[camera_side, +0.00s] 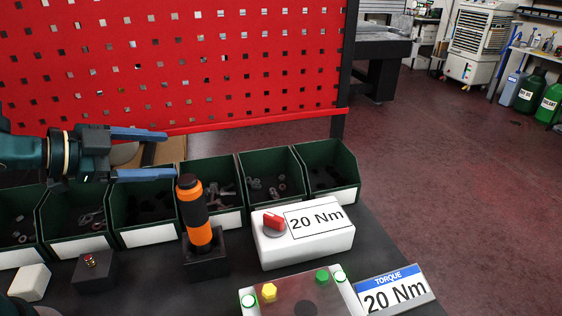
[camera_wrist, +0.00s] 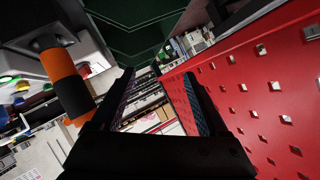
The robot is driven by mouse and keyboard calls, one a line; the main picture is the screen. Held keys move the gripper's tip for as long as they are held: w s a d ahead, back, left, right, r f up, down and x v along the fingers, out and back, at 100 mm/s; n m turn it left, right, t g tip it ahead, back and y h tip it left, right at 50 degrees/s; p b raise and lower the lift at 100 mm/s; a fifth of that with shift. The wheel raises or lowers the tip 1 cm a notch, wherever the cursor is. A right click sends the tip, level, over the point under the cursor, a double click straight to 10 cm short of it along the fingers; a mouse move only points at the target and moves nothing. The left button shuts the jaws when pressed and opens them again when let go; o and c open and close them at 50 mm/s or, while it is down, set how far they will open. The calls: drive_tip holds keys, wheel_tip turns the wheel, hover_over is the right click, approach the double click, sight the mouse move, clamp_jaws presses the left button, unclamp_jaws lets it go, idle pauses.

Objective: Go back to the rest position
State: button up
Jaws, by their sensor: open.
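My gripper (camera_side: 160,154) reaches in from the left edge in the side view. Its two blue fingers are spread apart with nothing between them. It is above the row of green bins, in front of the red pegboard. In the wrist view the fingers of my gripper (camera_wrist: 160,95) are also apart and empty. An orange and black screwdriver-like tool (camera_side: 195,214) stands upright in a dark square holder (camera_side: 206,262), just right of and below the fingertips. The tool also shows at the left of the wrist view (camera_wrist: 66,82), apart from the fingers.
Green bins (camera_side: 143,212) with small parts line the back of the dark table. A white box (camera_side: 304,240) with a red knob reads 20 Nm. A panel with buttons (camera_side: 322,277) and a torque sign (camera_side: 395,290) are in front. The red pegboard (camera_side: 200,70) stands behind.

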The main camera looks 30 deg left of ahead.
drive_tip(key=s+a+r+n+g+y, duration=0.1)
drive_tip(key=s+a+r+n+y, duration=0.1)
drive_tip(key=a+r+n+y, duration=0.35)
drive_tip(key=s+d+f+n+g+h, duration=0.1)
drive_tip(key=s+d+f+n+g, duration=0.3)
drive_tip(key=s+d, duration=0.6)
drive_tip(key=shift+s+d+f+n+g, duration=0.2)
drive_tip(key=shift+s+n+g, duration=0.45)
drive_tip(key=shift+s, duration=0.45)
